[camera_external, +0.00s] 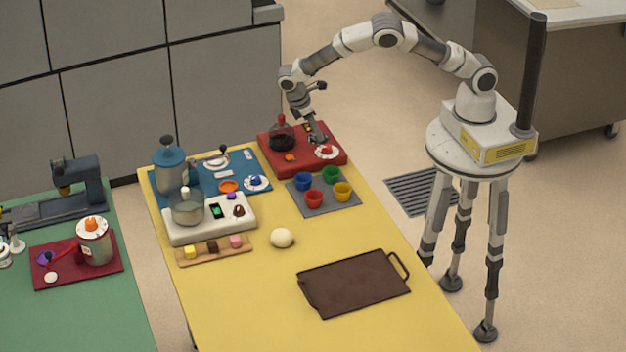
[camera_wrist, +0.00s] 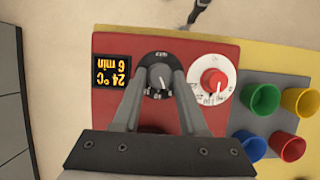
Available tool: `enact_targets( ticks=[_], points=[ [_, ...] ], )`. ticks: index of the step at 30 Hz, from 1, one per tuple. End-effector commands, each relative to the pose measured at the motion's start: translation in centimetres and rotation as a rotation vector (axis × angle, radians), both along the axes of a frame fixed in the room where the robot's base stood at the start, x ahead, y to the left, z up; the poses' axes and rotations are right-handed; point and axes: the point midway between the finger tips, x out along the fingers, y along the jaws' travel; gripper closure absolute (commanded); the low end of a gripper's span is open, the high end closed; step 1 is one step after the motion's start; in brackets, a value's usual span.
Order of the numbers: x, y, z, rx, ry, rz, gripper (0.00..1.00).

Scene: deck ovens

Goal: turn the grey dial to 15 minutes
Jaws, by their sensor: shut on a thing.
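The grey dial (camera_wrist: 160,74) is on a black round plate with white marks, on top of the red unit (camera_external: 310,168). My gripper (camera_wrist: 158,82) reaches down to it in the wrist view, with one finger on each side of the dial, shut on it. A black display (camera_wrist: 112,75) left of the dial reads, upside down, 24 °C and 6 min in orange. In the external view my gripper (camera_external: 318,137) is at the back of the red unit and hides the grey dial there.
Right of the dial is a white dial with a red knob (camera_wrist: 214,82). A dark flask (camera_external: 281,138) and an orange knob (camera_external: 289,157) are on the red unit's left part. A grey mat (camera_external: 323,208) with coloured cups lies in front of it.

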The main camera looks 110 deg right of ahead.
Motion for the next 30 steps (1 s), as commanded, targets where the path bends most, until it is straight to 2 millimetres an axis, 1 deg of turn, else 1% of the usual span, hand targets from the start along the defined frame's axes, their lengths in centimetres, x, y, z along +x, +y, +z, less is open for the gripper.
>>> enact_targets(
  ticks=[21,30],
  points=[
    [-0.11,-0.57,-0.01,0.0,-0.003,-0.681,1.0],
    [-0.24,-0.68,0.0,0.0,-0.004,-0.918,1.0]
  ],
)
